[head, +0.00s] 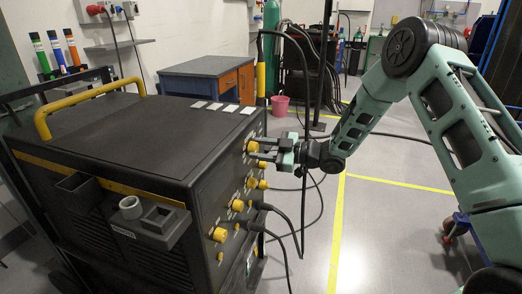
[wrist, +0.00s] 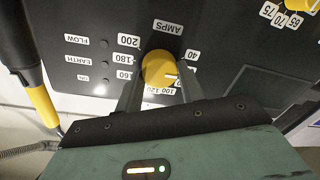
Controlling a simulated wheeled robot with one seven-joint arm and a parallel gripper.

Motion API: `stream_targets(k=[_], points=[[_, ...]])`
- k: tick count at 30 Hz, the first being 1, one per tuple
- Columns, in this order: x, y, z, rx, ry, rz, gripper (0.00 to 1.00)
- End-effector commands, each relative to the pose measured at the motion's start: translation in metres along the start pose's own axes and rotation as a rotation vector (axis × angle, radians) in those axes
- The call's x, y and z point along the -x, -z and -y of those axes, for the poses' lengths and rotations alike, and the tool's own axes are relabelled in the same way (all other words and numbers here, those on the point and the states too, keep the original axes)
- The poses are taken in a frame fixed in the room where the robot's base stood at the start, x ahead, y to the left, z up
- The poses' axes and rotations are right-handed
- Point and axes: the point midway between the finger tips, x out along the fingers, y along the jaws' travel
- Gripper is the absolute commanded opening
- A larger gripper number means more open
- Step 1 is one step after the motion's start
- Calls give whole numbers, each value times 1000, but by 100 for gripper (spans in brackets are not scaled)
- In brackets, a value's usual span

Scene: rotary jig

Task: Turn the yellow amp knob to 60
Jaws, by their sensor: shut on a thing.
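The yellow amp knob (wrist: 158,68) sits below the AMPS label (wrist: 168,27) in the wrist view, with numbers around it. A white pointer mark (wrist: 170,77) shows on its right side, facing the side of the 40 label (wrist: 192,55). The scale between 40 and 100 is largely hidden by a finger, so the exact reading cannot be told. My gripper (wrist: 160,85) is shut on the knob, one finger on each side. In the head view my gripper (head: 264,149) reaches from the right to the upper knob (head: 252,146) on the machine's front panel.
Other yellow knobs (head: 219,235) stand out from the panel of the dark machine (head: 130,140). Black cables (head: 285,215) hang from its lower front. The floor (head: 390,220) to the right is mostly clear.

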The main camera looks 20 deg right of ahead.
Motion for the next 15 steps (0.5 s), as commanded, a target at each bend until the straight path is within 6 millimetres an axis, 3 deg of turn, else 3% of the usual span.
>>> stream_targets(k=[3,4,6,15], points=[[1,-1,1,-2,2,2,16],[1,-1,1,-2,2,2,41],[1,-1,1,-2,2,2,60],[1,0,0,-1,0,1,60]])
